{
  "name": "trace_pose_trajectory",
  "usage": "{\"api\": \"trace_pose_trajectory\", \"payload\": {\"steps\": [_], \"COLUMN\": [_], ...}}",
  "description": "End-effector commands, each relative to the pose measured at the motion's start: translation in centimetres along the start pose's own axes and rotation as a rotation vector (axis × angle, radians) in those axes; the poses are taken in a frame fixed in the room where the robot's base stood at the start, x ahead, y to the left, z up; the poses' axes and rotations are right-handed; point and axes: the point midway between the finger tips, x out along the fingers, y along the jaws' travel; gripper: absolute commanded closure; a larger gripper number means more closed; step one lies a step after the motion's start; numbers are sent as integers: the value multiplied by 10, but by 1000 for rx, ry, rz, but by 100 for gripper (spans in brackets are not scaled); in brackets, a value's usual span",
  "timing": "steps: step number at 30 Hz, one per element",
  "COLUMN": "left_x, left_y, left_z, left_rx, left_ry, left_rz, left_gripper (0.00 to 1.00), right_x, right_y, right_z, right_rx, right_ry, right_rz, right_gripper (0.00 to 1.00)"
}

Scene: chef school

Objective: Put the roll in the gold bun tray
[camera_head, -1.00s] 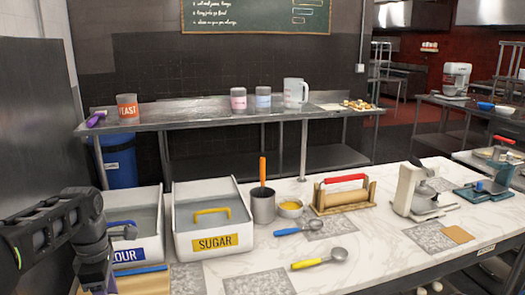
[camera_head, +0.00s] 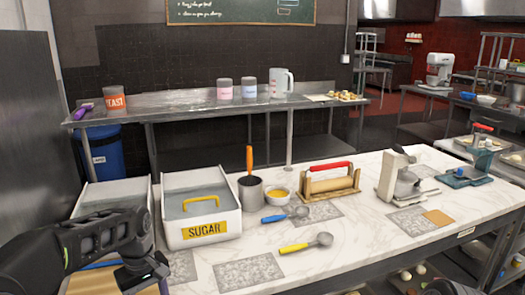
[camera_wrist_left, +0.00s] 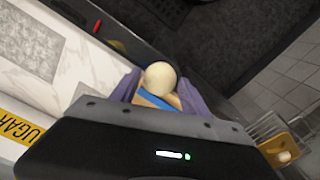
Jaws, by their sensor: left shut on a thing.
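The roll (camera_wrist_left: 160,75) is a pale round ball between the purple fingers of my left gripper in the left wrist view. My left gripper (camera_wrist_left: 158,92) is shut on it. A tan piece with a blue strip (camera_wrist_left: 155,99) shows just below the roll; I cannot tell whether it is held too. In the head view my left gripper (camera_head: 150,270) is at the lower left, near the counter's front, and the roll is not visible there. A gold tray (camera_wrist_left: 271,146) with a pale bun stands low at the right of the wrist view, apart from the gripper.
The marble counter (camera_head: 345,232) holds a sugar bin (camera_head: 228,226), a blue-handled scoop (camera_head: 285,215), a yellow-handled scoop (camera_head: 305,243), a rolling pin stand (camera_head: 330,183) and a scale (camera_head: 395,180). Open floor (camera_wrist_left: 240,60) shows beyond the counter edge in the wrist view.

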Motion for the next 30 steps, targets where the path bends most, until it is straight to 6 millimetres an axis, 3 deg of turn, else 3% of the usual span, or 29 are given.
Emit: {"api": "trace_pose_trajectory", "payload": {"steps": [3,6,10,15,30], "left_x": [18,29,38,40,39], "left_y": [25,39,50,53,46], "left_z": [19,32,41,45,37], "left_rx": [318,527,688,751,713], "left_ry": [-3,-3,-3,-3,0], "left_rz": [-1,1,3,4,4], "left_gripper": [86,86,86,86,86], "right_x": [0,0,0,0,4], "right_y": [0,0,0,0,2], "right_z": [0,0,0,0,0], "right_rx": [0,0,0,0,0], "right_ry": [0,0,0,0,1], "right_rz": [0,0,0,0,0], "right_gripper": [64,64,64,64,64]}}
